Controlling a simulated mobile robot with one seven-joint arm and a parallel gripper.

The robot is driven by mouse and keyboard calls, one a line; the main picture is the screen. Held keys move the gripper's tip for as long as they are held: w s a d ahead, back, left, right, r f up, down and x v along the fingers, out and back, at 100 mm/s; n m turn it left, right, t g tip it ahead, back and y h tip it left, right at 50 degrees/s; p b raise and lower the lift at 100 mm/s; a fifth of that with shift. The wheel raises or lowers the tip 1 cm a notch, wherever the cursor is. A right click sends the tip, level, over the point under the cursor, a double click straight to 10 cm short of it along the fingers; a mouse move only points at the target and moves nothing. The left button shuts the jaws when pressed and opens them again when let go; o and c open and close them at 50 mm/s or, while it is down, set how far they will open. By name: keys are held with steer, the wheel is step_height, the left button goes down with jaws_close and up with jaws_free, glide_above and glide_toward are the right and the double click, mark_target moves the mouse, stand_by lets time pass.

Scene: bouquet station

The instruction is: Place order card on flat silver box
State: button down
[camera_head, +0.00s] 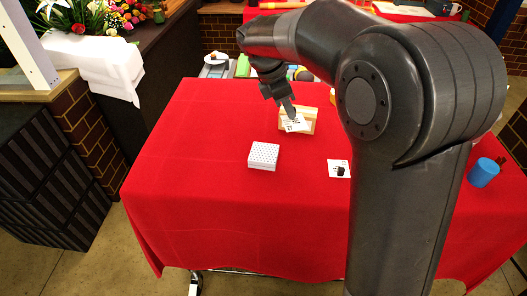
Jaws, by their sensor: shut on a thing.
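My gripper (289,108) points down over the red table and is shut on a white card with dark print (297,125), which I take as the order card. The card is tilted, in front of a light wooden box or stand (311,117); whether it touches that is unclear. A low, pale box with small dark dots on top (263,154) sits on the cloth, nearer the camera and left of the card. It is the likeliest flat silver box. Its top is clear, and my gripper is apart from it. The fingertips are small and partly hidden.
Another white card with a black picture (338,169) lies on the red cloth (200,190) beside my arm. A blue cylinder (484,172) stands at the right. My arm hides part of the table. The left and front of the cloth are clear.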

steer(key=s+d+m, duration=0.1)
steer(key=d+m, duration=0.1)
steer(key=s+d+g, duration=0.1)
steer(key=d, duration=0.1)
steer(key=shift+s+r+m, duration=0.25)
steer(key=shift+s+m, duration=0.05)
steer(key=shift+m, duration=0.1)
glide_above(266, 146)
steer(key=a, duration=0.1)
steer(key=f, duration=0.6)
steer(key=shift+s+a+f, duration=0.1)
steer(key=shift+a+f, duration=0.1)
steer(key=shift+f, duration=0.2)
steer(key=shift+a+f, duration=0.15)
steer(key=shift+f, duration=1.9)
steer(key=shift+f, duration=0.15)
steer(key=c, duration=1.4)
jaws_free()
steer(key=shift+c, duration=0.2)
